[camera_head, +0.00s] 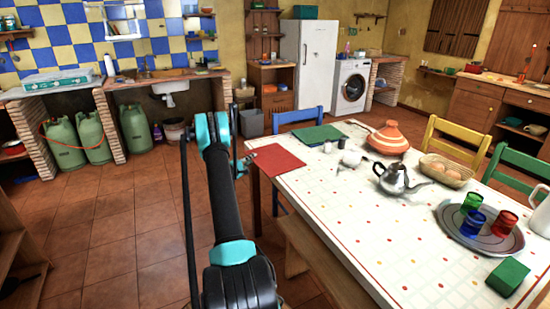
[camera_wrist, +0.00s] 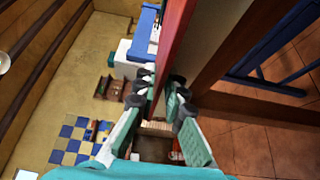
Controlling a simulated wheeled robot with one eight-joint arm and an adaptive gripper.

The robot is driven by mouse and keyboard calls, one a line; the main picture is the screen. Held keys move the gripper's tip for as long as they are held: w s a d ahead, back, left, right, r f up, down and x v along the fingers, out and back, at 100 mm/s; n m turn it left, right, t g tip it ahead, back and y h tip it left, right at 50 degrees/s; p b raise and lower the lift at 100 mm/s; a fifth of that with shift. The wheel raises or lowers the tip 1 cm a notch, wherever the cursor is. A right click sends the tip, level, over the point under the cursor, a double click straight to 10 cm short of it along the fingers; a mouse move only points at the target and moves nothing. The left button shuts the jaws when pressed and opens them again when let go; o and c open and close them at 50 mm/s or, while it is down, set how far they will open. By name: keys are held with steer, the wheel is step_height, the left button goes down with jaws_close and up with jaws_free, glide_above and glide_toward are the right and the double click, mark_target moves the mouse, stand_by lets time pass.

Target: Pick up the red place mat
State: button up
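The red place mat (camera_head: 276,162) lies at the far left corner of the white patterned table (camera_head: 385,262), with its left part reaching past the table edge. My gripper (camera_head: 246,163) is beside the mat's left edge in the head view. In the wrist view the mat (camera_wrist: 175,40) shows nearly edge-on as a red strip. My gripper (camera_wrist: 160,92) has its fingers apart, one on each side of this strip. I cannot tell whether either finger touches the mat.
A green mat (camera_head: 317,135) lies just behind the red one. A wooden bench (camera_head: 305,262) runs along the table's near side, and a blue chair (camera_head: 298,117) stands at the far end. A teapot (camera_head: 396,180) and tagine (camera_head: 388,138) stand further right. The floor at left is clear.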

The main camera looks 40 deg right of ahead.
jaws_close()
steer(key=shift+r, duration=0.15)
